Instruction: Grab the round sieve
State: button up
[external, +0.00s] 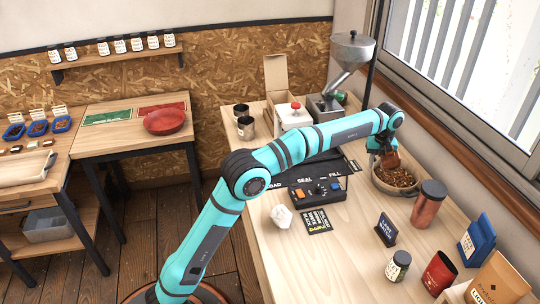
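A shallow round vessel (379,183) with a pale rim, holding brown beans, stands on the right-hand table near the window wall; I cannot tell whether it is the round sieve. A red round shallow dish (165,122) sits on the left table, partly over a red mat; whether it has a mesh cannot be made out. My gripper (388,154) is over the back of the bean-filled vessel. A brown, copper-coloured piece (391,161) shows at the gripper, over the beans. The fingers are too small and covered to tell whether they are open or shut on it.
A copper canister (428,204) stands just right of the vessel. A sealer box (318,188) is left of it, and a grey hopper grinder (350,52) stands behind. A sign (384,231), jar (398,266) and bags are in front.

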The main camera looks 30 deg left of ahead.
jog(key=shift+w+a+f, duration=0.1)
jog(key=shift+w+f, duration=0.05)
jog(key=shift+f, duration=1.2)
jog(key=shift+w+a+f, duration=0.1)
jog(key=shift+f, duration=1.2)
grip_shut()
